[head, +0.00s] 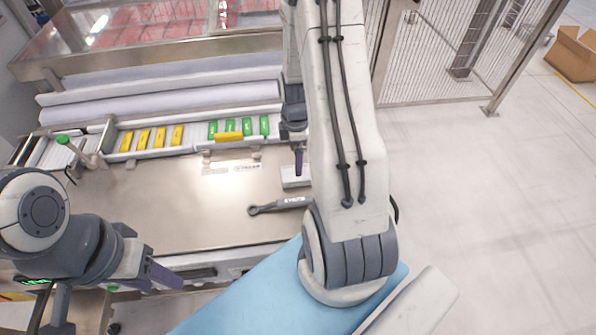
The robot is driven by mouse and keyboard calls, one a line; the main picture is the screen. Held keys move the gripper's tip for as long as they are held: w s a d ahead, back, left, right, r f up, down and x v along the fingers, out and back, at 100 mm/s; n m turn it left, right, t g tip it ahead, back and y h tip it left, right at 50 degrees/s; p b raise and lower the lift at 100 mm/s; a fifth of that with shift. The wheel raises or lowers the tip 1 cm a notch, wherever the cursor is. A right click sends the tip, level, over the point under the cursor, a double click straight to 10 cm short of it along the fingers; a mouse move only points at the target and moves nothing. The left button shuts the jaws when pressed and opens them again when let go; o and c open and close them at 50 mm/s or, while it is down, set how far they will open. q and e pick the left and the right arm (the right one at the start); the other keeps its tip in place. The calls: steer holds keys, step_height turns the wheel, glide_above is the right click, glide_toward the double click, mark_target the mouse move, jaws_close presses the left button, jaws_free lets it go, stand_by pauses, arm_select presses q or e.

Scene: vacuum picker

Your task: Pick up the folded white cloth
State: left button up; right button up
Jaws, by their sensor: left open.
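A small whitish folded item (294,183), which looks like the folded white cloth, lies on the metal worktop (190,215), left of my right arm. My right arm covers part of it. My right gripper (299,163) points down just above it; only a dark finger shows, so I cannot tell whether it touches the item or how its jaws stand. My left gripper (168,278) is open and empty at the worktop's front left edge, well away from the item.
A grey wrench-like tool (280,205) lies just in front of the whitish item. Yellow pieces (144,140) and green pieces (230,127) sit in trays at the back. A green-knobbed lever (68,143) stands at the left. The worktop's middle is clear.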

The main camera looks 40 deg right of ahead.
step_height(320, 180, down, 2)
steer(key=shift+f, duration=0.2)
steer(key=f+p, duration=0.1)
steer(key=f, duration=0.1)
steer(key=f+p, duration=0.1)
steer(key=f, duration=0.1)
steer(key=shift+s+d+f, duration=0.15)
steer(key=shift+d, duration=0.05)
steer(key=shift+f, duration=0.4)
steer(key=c, duration=1.1)
steer(key=shift+r, duration=0.1)
